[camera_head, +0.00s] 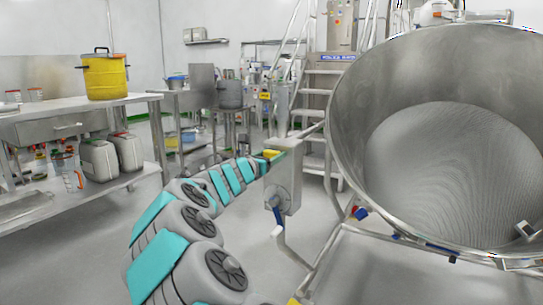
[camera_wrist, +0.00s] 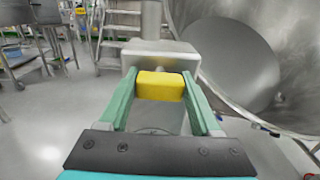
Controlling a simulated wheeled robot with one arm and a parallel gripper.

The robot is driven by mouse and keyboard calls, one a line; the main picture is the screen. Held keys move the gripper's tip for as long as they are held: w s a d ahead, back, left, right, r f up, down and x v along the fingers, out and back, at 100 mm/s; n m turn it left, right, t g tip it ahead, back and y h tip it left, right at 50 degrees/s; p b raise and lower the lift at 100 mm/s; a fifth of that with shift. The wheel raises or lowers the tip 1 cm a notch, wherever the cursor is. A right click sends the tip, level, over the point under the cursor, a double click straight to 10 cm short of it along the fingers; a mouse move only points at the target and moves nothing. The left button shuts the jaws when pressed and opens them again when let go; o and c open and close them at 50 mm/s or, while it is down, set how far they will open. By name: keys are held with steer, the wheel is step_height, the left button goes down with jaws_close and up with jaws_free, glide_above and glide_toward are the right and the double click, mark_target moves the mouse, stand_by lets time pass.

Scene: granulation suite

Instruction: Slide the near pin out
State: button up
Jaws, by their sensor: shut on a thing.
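The near pin's yellow grip (camera_wrist: 160,86) sits between the two green fingers of my gripper (camera_wrist: 159,92) in the wrist view, with a finger against each side. My gripper is shut on it. The yellow grip also shows in the head view (camera_head: 271,153), at the top of a grey metal housing (camera_head: 285,186) beside the large bowl. The housing shows just beyond the grip in the wrist view (camera_wrist: 158,50). The pin's shaft is hidden, so I cannot tell how far in it sits.
A large steel bowl (camera_head: 350,95) stands at the right. A crank with a blue part (camera_head: 278,217) hangs below the housing. Another yellow piece (camera_head: 296,301) shows at the bottom edge. Steps (camera_head: 322,98) stand behind. A steel bench (camera_head: 60,124) is at left; open floor lies between.

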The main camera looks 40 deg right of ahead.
jaws_close()
stand_by(0.4)
steer(key=shift+p+v, duration=0.65)
steer(key=shift+v, duration=0.5)
steer(key=shift+s+a, duration=0.1)
steer(key=shift+a, duration=0.1)
steer(key=shift+o, duration=1.1)
jaws_free()
steer(key=o, duration=0.5)
steer(key=shift+a, duration=0.1)
steer(key=shift+c, duration=0.2)
